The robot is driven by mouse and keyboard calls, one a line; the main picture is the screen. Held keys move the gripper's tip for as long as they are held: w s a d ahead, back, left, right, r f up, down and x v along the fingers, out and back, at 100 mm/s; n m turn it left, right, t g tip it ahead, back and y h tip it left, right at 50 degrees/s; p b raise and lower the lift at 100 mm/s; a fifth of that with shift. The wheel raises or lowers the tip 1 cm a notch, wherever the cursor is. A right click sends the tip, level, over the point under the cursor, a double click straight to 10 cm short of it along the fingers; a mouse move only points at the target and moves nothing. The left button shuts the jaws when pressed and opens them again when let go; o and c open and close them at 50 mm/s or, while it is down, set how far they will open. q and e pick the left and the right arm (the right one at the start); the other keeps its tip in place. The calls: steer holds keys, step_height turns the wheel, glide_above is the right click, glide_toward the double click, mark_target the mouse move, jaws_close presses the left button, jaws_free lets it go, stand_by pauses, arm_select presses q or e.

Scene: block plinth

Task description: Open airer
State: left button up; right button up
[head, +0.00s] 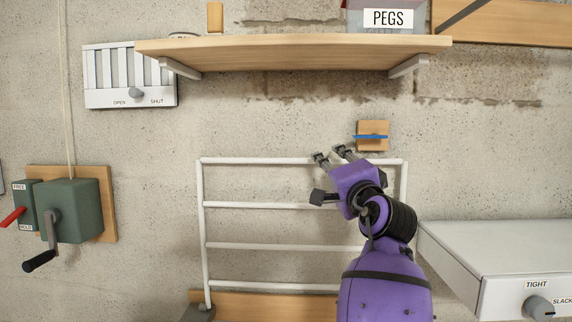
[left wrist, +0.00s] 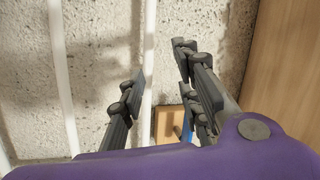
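The airer (head: 202,205) is a white rack of horizontal bars, standing upright, folded flat near the wall. Its top bar (head: 260,161) also shows in the left wrist view (left wrist: 149,50). A wooden block (head: 366,145) with a blue catch (head: 372,136) is on the wall just above the top bar's right end; the block shows in the left wrist view (left wrist: 168,124). My left gripper (head: 332,153) is open and empty at the top bar, left of the catch. In the left wrist view the bar runs between its spread fingers (left wrist: 160,62); I cannot tell if they touch it. My right gripper is not in view.
A wooden shelf (head: 290,52) with a pegs box (head: 388,19) hangs above. A green winch box (head: 75,210) with a crank is at left, a vent (head: 110,75) at upper left. A white unit (head: 500,255) with a knob juts out at right.

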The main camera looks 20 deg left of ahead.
mark_target(305, 162)
arm_select(q)
steer(key=w+a, duration=0.1)
steer(key=a, duration=0.1)
steer(key=w+a+m+g+y, duration=0.1)
steer(key=w+a, duration=0.1)
steer(key=a, duration=0.1)
steer(key=w+a+g+y, duration=0.1)
steer(key=w+a, duration=0.1)
steer(key=a, duration=0.1)
steer(key=shift+a+f+m+p, duration=0.15)
steer(key=shift+m+p, duration=0.15)
steer(key=shift+p, duration=0.05)
steer(key=shift+c, duration=0.5)
jaws_close()
